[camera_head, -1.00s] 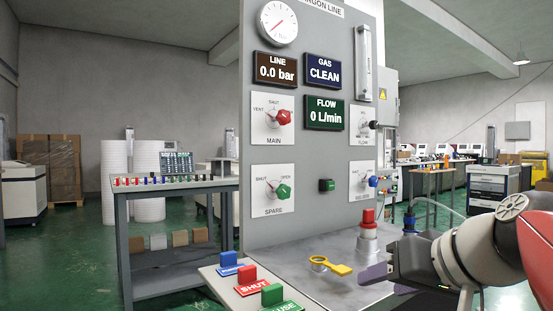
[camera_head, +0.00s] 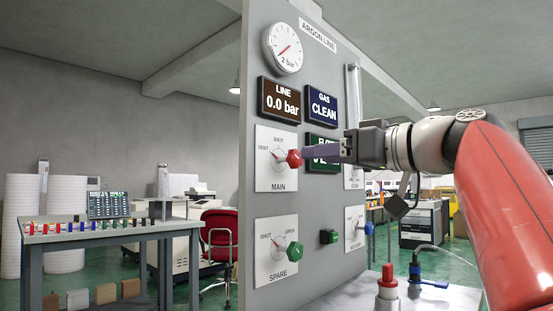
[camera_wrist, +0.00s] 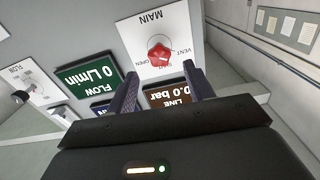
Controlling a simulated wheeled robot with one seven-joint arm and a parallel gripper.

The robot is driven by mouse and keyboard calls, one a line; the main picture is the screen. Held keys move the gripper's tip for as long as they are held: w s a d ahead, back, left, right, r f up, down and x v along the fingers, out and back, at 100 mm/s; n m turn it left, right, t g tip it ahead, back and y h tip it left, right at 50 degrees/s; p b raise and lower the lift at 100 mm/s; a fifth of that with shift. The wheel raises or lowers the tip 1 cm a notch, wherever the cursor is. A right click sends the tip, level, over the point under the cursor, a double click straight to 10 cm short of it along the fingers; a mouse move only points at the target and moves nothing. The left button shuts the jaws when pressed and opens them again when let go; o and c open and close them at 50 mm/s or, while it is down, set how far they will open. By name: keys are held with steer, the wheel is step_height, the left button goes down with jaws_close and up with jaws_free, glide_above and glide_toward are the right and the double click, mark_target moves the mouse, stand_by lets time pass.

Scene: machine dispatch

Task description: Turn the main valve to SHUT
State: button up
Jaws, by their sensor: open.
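The main valve is a red knob (camera_head: 294,158) on a white plate (camera_head: 276,180) marked MAIN, with VENT at left, SHUT at top and OPEN hidden in the head view. My gripper (camera_head: 309,150) is raised beside the knob, its fingers pointing at it from the right. In the wrist view the knob (camera_wrist: 159,53) lies ahead, between and beyond the tips of my open, empty fingers (camera_wrist: 160,82). There the plate appears upside down and OPEN is readable. I cannot tell for sure which label the knob points to.
The grey panel (camera_head: 330,220) also carries a spare valve with a green knob (camera_head: 295,250), below MAIN, and a LINE display (camera_head: 280,100) reading 0.0 bar above it. My gripper partly covers the flow display (camera_head: 322,164). A table (camera_head: 110,229) stands at left.

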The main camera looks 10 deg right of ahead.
mark_target(299, 159)
steer(key=p+x, duration=0.1)
steer(key=x, duration=0.6)
steer(key=shift+c, duration=0.4)
steer(key=c, duration=0.9)
steer(key=shift+m, duration=0.3)
steer(key=m+p, duration=0.1)
steer(key=m, duration=0.3)
steer(key=shift+m, duration=0.3)
steer(key=m+p, duration=0.1)
steer(key=m, duration=0.2)
steer(key=shift+d, duration=0.1)
steer(key=shift+f+m+p, duration=0.1)
steer(key=shift+m+p, duration=0.25)
steer(key=shift+m, duration=1.35)
